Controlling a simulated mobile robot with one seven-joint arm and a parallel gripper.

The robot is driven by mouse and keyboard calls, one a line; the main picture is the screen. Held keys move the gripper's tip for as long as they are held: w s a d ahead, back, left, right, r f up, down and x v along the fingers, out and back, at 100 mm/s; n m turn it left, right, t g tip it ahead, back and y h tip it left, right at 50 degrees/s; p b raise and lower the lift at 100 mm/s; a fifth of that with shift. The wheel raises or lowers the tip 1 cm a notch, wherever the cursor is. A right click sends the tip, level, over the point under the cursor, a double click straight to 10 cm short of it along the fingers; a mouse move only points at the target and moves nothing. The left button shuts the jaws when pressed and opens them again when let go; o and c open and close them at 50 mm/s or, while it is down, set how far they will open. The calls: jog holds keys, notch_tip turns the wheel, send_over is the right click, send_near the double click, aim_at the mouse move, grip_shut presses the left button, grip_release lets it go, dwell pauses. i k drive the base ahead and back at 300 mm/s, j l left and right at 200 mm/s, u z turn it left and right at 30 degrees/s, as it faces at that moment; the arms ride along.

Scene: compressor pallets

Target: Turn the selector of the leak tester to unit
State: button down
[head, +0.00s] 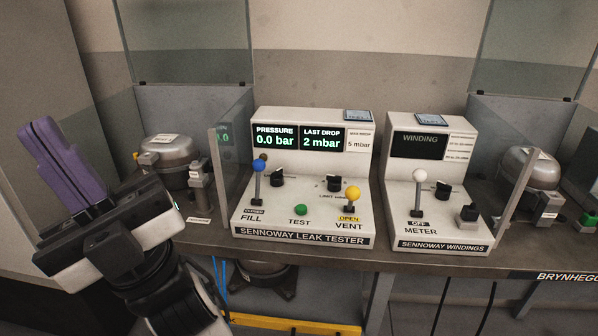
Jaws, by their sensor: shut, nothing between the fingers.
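The white leak tester (308,172) stands on the bench in the middle. Its displays (299,138) read pressure 0.0 bar and last drop 2 mbar. It has two black rotary knobs, a left one (277,179) beside the blue lever and a right one (333,183) near the yellow lever. My gripper (38,128), with purple fingers, is shut and empty at the far left, pointing up, well apart from the tester.
The blue fill lever (257,180), yellow vent lever (351,197) and green test button (300,210) crowd the tester's knobs. A clear panel (232,150) stands left of it, by a compressor (170,150). The windings tester (432,170) stands to the right.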

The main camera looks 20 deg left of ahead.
aim_at(277, 178)
jog(key=u, duration=1)
